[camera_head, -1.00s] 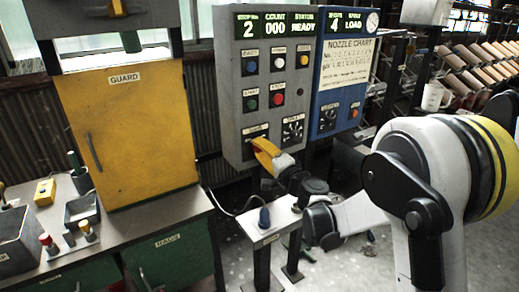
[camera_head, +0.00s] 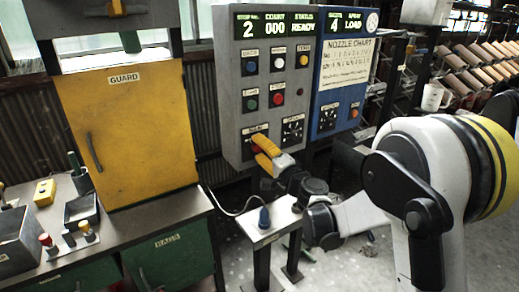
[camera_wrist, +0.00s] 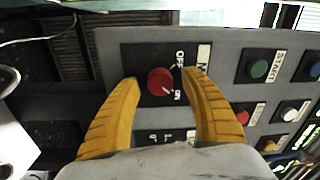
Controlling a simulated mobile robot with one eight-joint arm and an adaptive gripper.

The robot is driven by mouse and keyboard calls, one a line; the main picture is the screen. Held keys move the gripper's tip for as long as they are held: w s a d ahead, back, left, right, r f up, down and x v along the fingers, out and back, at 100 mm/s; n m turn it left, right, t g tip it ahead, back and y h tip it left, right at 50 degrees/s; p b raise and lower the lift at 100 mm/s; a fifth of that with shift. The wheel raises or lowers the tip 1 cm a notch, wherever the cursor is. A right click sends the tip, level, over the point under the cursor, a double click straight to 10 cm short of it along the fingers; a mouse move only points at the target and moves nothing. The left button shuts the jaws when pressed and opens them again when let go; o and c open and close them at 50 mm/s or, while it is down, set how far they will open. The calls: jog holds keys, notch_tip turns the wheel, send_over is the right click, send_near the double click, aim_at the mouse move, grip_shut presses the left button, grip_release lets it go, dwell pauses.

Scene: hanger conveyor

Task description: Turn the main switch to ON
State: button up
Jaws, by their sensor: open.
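The main switch is a round red knob (camera_wrist: 160,82) on a black plate between OFF and ON markings in the wrist view. A small pale mark shows on its lower right side, towards ON; I cannot tell its setting for certain. My gripper (camera_wrist: 157,80) has its two yellow fingers open, one on each side of the knob, with gaps to it in the picture. I cannot tell the depth between fingertips and knob.
Push buttons (camera_wrist: 258,70) sit right of the switch in the wrist view. A second dial (camera_head: 292,130) and a blue panel (camera_head: 328,120) are to its right in the head view. A small stand (camera_head: 262,236) is below my gripper. A yellow guard door (camera_head: 130,130) stands left.

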jog(key=v, duration=1.2)
jog(key=s+r+n+g+h, duration=0.15)
jog(key=s+n+g, duration=0.4)
jog(key=s, duration=0.55)
jog(key=s+d+f+n+g+h, duration=0.3)
jog(key=s+d+h, duration=0.6)
jog(key=s+d, duration=0.6)
jog(key=s+f, duration=0.2)
jog(key=s, duration=0.1)
jog(key=shift+n, duration=0.35)
